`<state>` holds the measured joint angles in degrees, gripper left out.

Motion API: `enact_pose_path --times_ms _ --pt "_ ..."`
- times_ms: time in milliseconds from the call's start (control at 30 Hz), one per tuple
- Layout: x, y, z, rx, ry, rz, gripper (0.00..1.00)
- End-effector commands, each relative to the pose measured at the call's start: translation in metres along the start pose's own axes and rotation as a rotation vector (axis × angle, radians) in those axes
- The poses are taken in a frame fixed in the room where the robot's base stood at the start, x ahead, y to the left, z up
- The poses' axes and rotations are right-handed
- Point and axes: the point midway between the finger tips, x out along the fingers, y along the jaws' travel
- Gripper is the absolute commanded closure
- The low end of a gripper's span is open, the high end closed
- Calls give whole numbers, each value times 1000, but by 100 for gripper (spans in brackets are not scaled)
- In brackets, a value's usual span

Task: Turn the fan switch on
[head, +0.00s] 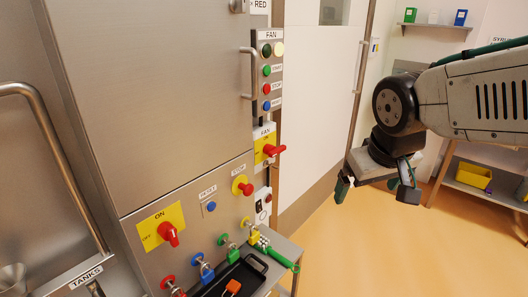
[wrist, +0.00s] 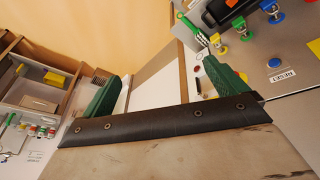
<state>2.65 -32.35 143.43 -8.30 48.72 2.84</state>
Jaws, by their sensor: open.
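The fan switch (head: 273,150) is a red rotary handle on a yellow plate under a small FAN label, on the narrow side face of the steel cabinet. Its handle points to the right in the head view. The lettering on its plate is too small to read surely. My gripper (head: 376,190) is to the right of the switch and a little lower in the picture, apart from it. Its two dark green fingers are spread with nothing between them. The open fingers also show in the wrist view (wrist: 168,88); I cannot make out the fan switch there.
Above the switch is a FAN panel (head: 267,78) with lamps and buttons. Another red switch on a yellow plate (head: 160,226), a red stop button (head: 242,186) and coloured padlocks (head: 206,270) are nearby. A vertical door handle (head: 249,73) juts out. Floor at right is open.

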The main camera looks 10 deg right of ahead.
Motion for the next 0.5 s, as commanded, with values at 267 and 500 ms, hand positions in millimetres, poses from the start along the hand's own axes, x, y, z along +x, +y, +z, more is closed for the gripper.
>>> enact_pose_path --times_ms 267,500 --pt "85 27 -167 -118 429 61 3" --pt "156 5 -258 -255 786 -111 3"
